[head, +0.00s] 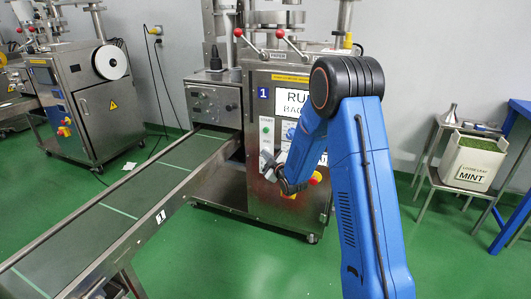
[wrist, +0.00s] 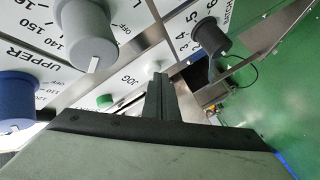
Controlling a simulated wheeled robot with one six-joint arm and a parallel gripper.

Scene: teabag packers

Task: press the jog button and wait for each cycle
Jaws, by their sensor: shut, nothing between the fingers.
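The packing machine marked 1 (head: 222,98) stands in the middle of the head view, its front panel partly hidden by my blue arm. In the wrist view a green button (wrist: 105,101) sits beside the JOG label on the white panel (wrist: 140,50), its lower part cut off by my gripper's body. My gripper (wrist: 160,78) is shut and empty, its fingertips pointing at the panel to the right of the green button. I cannot tell whether they touch the panel. In the head view my gripper (head: 268,162) is close to the machine's front.
Grey knobs (wrist: 84,30) and a blue knob (wrist: 17,100) stick out of the panel around the button. A conveyor (head: 130,205) runs from the machine to the lower left. A mint box (head: 472,162) stands on a stand at the right. Green floor is open between.

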